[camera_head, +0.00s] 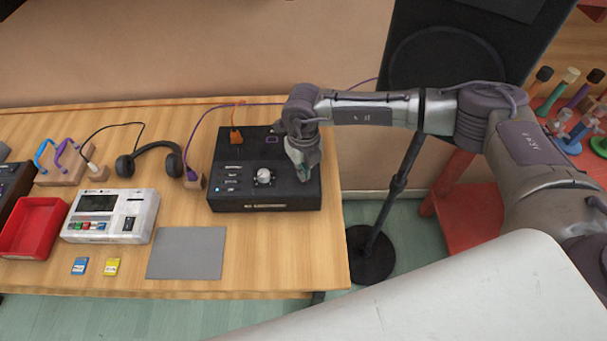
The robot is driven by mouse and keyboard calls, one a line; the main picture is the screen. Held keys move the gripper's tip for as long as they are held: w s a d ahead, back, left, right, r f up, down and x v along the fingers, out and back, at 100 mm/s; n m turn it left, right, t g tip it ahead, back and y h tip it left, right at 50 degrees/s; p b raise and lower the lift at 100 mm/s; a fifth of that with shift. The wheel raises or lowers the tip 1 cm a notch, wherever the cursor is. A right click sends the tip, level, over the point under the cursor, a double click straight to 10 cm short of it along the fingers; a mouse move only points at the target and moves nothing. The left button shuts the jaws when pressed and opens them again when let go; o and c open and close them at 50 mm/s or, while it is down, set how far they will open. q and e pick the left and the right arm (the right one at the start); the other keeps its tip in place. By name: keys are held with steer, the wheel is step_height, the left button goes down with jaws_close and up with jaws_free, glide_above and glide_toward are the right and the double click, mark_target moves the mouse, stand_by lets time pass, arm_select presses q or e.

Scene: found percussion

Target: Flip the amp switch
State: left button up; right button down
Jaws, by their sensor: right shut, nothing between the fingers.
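The amp (264,196) is a black box on the right end of the wooden table. Its top has a round silver knob, small labels on the left and a small blue light near its front left corner. My right gripper (303,177) is shut and empty, pointing down over the right part of the amp's top. It hides that part of the top, so the switch is not clearly visible, and I cannot tell whether the fingertips touch it. My left gripper is not in view.
Left of the amp are headphones (150,162), a white device (111,216), a red tray (33,228), a grey mat (187,253), and blue (79,266) and yellow (112,267) cards. Cables run behind. A speaker on a stand (392,200) and a red stool (452,205) stand right.

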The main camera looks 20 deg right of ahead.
steer(key=shift+f+b, duration=0.4)
steer(key=shift+f, duration=0.15)
steer(key=shift+s+r, duration=0.1)
steer(key=shift+r, duration=0.05)
steer(key=shift+r+p, duration=0.65)
steer(key=shift+r, duration=0.2)
steer(key=shift+r+p, duration=1.35)
steer(key=shift+r, duration=1.25)
steer(key=shift+f, duration=0.1)
